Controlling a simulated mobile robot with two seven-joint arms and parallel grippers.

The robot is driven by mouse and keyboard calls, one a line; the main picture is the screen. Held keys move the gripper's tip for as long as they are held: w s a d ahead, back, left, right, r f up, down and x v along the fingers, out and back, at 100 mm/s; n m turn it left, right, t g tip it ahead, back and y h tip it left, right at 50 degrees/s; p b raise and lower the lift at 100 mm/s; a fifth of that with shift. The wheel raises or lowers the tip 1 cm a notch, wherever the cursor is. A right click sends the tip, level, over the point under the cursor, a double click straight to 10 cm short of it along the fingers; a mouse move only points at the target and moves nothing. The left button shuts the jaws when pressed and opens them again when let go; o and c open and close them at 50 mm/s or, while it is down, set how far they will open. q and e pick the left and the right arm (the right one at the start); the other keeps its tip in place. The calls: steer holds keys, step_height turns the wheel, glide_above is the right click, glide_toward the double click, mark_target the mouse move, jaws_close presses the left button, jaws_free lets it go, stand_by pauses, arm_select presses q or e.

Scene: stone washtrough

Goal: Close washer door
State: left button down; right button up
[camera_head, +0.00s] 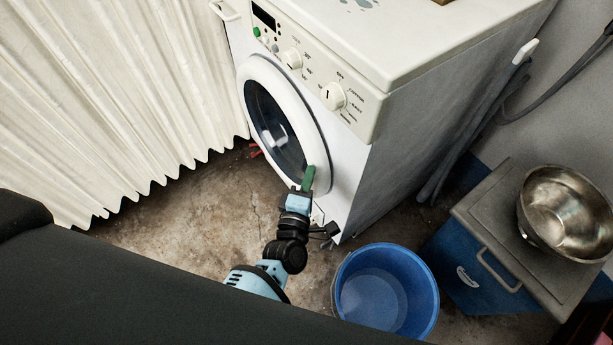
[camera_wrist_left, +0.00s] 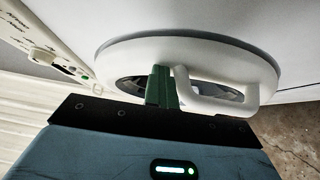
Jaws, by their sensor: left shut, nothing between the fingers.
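The white washer (camera_head: 347,132) stands at the upper middle of the head view, its front angled toward the lower left. Its round door (camera_head: 257,72) has a white ring and dark glass and lies flush or nearly flush with the front; I cannot tell if it is latched. The wrist view shows the door ring (camera_wrist_left: 215,55) and its white handle (camera_wrist_left: 222,104). My left gripper (camera_head: 309,177) is shut and empty, its green fingers at the ring's lower right. In the wrist view the fingers (camera_wrist_left: 161,86) are beside the handle, close to the ring; contact is unclear.
A blue bucket (camera_head: 432,300) stands on the floor right of my left arm. A blue box with a grey lid (camera_head: 483,217) is further right, bearing a metal bowl (camera_head: 566,212). A pale curtain (camera_head: 95,95) hangs at left. Bare floor (camera_head: 185,225) lies before the washer.

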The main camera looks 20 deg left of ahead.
arm_select(q)
steer(key=shift+w+d+r+h, duration=0.25)
steer(key=shift+w+d, duration=0.1)
steer(key=shift+d, duration=0.2)
steer(key=shift+w+d+r+h, duration=0.25)
steer(key=shift+w+d, duration=0.05)
steer(key=shift+d, duration=0.2)
arm_select(e)
steer(key=shift+w, duration=0.3)
arm_select(q)
steer(key=shift+s+f+p, duration=0.15)
steer(key=shift+s+p, duration=0.15)
steer(key=shift+s, duration=0.3)
steer(key=s+a+y+p, duration=0.1)
steer(key=s+a, duration=0.1)
steer(key=s, duration=0.6)
steer(key=shift+f+p, duration=0.4)
arm_select(e)
steer(key=shift+w+a+r, duration=0.1)
steer(key=shift+w+r, duration=0.05)
steer(key=shift+r, duration=0.35)
steer(key=shift+w+a+r, duration=0.1)
steer(key=shift+w+r, duration=0.05)
steer(key=shift+r, duration=0.35)
steer(key=shift+d, duration=0.15)
